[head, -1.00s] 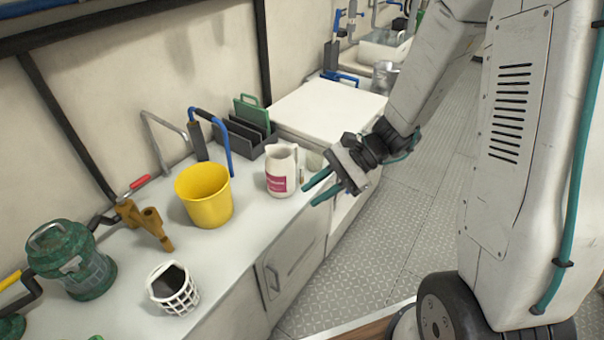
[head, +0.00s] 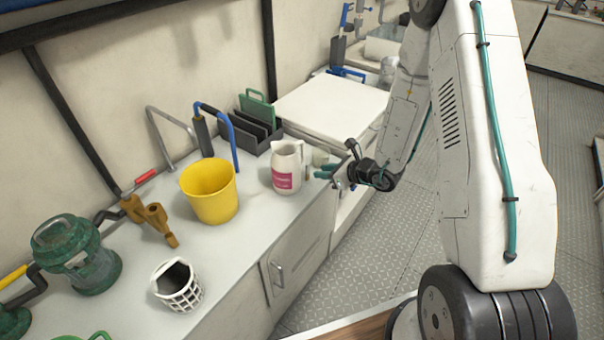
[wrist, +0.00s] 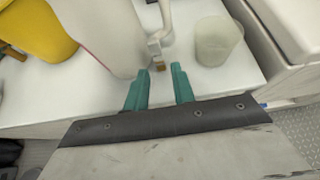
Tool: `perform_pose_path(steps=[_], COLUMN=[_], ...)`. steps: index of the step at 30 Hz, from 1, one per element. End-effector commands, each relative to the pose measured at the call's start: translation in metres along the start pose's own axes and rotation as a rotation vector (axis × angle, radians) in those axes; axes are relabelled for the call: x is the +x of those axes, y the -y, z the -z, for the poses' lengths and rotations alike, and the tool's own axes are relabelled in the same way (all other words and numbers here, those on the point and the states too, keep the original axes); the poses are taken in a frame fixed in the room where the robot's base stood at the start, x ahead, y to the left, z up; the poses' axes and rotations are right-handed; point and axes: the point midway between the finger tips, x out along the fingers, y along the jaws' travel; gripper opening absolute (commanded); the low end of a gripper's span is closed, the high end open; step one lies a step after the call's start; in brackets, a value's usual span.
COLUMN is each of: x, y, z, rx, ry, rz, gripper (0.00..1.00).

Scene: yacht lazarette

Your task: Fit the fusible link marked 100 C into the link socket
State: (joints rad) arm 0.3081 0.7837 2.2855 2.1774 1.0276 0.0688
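My gripper (head: 320,173) is open and empty at the right end of the white counter, beside the white jug. In the wrist view its two teal fingers (wrist: 160,70) stand apart. I cannot make out a link socket in either view.
A translucent cup (wrist: 217,41) stands right of the small piece. A yellow bucket (head: 209,192), brass fitting (head: 158,222), white basket (head: 177,287) and green lantern (head: 75,255) stand farther left. The counter (head: 235,250) ends at its front edge, with floor (head: 375,235) beyond.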

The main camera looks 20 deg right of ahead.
Motion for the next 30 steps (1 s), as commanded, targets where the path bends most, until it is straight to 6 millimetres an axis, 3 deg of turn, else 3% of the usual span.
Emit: perform_pose_path(steps=[9, 15, 16, 18, 19, 30], x=[0.044, 0.046, 0.046, 0.046, 0.046, 0.044], y=[-0.005, -0.004, -0.004, -0.005, -0.005, -0.005], z=[-0.005, -0.005, -0.005, -0.005, -0.005, -0.008], rx=[-0.004, -0.003, -0.003, -0.004, -0.004, -0.005], ry=[0.001, 0.001, 0.001, 0.001, 0.001, 0.002], rz=[-0.005, -0.004, -0.004, -0.005, -0.005, -0.004], gripper=[0.25, 0.25, 0.23, 0.03, 0.00, 0.00])
